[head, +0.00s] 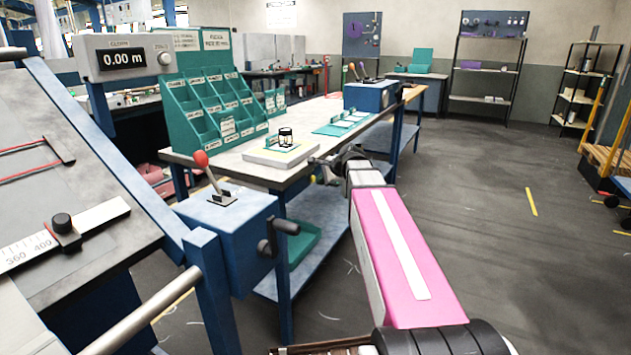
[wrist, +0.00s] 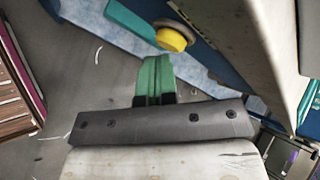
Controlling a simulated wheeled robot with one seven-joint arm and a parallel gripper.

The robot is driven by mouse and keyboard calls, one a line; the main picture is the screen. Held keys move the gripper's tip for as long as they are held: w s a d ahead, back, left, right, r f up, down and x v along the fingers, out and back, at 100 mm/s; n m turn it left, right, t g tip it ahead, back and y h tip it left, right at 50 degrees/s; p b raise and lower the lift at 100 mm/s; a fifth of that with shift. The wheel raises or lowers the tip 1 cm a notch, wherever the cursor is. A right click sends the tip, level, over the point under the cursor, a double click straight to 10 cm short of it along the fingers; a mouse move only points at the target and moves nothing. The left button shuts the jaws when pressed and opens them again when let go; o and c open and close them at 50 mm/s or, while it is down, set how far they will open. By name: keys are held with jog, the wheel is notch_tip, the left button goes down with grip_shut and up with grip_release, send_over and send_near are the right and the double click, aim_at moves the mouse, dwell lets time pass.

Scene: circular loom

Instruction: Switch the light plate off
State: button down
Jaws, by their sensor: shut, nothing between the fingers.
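The light plate (head: 283,153) is a flat pale slab on the near end of the workbench, with a yellowish top and a small black-framed loupe (head: 286,137) standing on it. My gripper (wrist: 155,62) has its green fingers together and empty. In the wrist view a round yellow button (wrist: 172,38) on a grey collar lies just beyond the fingertips, slightly right; I cannot tell whether they touch. In the head view my wrist reaches the bench's near edge beside the plate, and the fingertips are largely hidden. Whether the plate is lit is unclear.
The workbench (head: 228,158) carries a green compartment rack (head: 205,112) and a blue lever box (head: 370,96). Open floor (head: 480,230) lies right.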

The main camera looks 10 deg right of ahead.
jog(key=shift+w+a, duration=0.3)
jog(key=shift+a, duration=0.05)
dwell(0.3)
jog(key=shift+s+d, duration=0.2)
dwell(0.6)
jog(key=s+d, duration=0.3)
jog(key=d, duration=0.2)
jog(key=shift+s, duration=0.3)
jog(key=s+a+f+n+g+h, duration=0.1)
jog(key=s+f+n+g+h, duration=0.2)
jog(key=s+f+n, duration=0.4)
jog(key=s+a+f+n+g+h, duration=0.1)
jog(key=s+f+n+g+h, duration=0.1)
jog(key=s+f+n, duration=0.5)
jog(key=s+f+g, duration=0.1)
jog(key=s+f, duration=0.4)
jog(key=f, duration=0.6)
jog(key=shift+s+a+n+h, duration=0.2)
jog(key=shift+a+n+h, duration=0.2)
